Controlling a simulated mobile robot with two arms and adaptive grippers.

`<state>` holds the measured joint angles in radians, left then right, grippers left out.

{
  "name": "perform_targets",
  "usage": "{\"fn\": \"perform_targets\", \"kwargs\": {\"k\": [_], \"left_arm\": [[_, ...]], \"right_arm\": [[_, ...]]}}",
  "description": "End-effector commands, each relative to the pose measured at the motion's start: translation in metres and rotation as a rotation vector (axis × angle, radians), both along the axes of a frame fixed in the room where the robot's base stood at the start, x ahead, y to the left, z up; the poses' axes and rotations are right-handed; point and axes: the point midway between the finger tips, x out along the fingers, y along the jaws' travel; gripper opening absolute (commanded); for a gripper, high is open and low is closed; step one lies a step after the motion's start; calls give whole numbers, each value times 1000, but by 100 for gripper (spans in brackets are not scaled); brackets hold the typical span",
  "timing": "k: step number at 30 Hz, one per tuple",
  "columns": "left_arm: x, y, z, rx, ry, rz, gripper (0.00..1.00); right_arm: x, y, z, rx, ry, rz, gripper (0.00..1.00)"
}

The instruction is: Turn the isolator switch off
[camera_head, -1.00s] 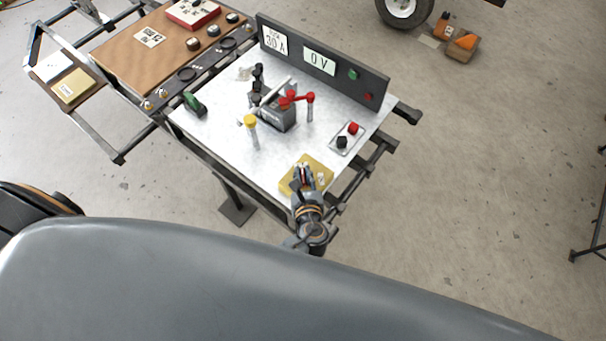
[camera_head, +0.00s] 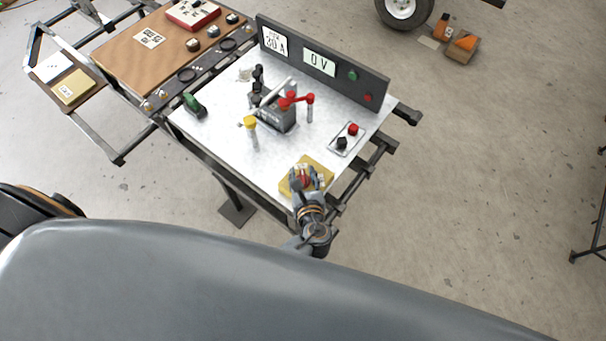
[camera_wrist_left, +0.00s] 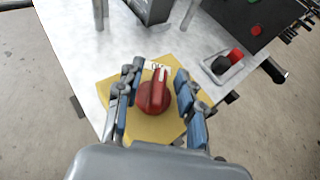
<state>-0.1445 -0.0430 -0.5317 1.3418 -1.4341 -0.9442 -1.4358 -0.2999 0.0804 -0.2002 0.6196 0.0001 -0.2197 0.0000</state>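The isolator switch is a red rotary knob (camera_wrist_left: 152,97) on a yellow plate (camera_wrist_left: 100,92) at the table's near corner. Its raised grip runs roughly up and down in the left wrist view, upper end by a small white label (camera_wrist_left: 158,66) that is partly covered and hard to read. My left gripper (camera_wrist_left: 158,72) is open over the knob, one blue-padded finger on each side, with gaps between fingers and grip. In the head view the left gripper (camera_head: 307,174) hides much of the yellow plate (camera_head: 323,166). My right gripper is not in view.
On the white table (camera_head: 212,140) stand a grey clamp device with a red handle (camera_head: 297,99), a yellow-topped post (camera_head: 250,125) and a red and black terminal plate (camera_head: 345,139). A dark panel (camera_head: 340,78) reading 30 A and 0 V lines the back edge.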

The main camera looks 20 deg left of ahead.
Motion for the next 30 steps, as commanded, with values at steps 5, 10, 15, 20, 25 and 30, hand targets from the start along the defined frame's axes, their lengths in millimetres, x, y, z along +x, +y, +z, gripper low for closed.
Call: {"fn": "perform_targets", "kwargs": {"k": [5,10,15,20,25,30], "left_arm": [[-12,-6,4,-1,2,-2,38],[-40,-20,16,-3,3,-1,38],[-70,-34,31,-2,3,-1,38],[-90,-44,40,0,1,0,38],[-99,-48,45,-1,0,0,38],[-100,-49,46,-1,0,0,38]], "right_arm": [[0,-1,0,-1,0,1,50],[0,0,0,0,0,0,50],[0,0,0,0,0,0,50],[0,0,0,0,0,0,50],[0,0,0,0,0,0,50],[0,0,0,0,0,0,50]]}}
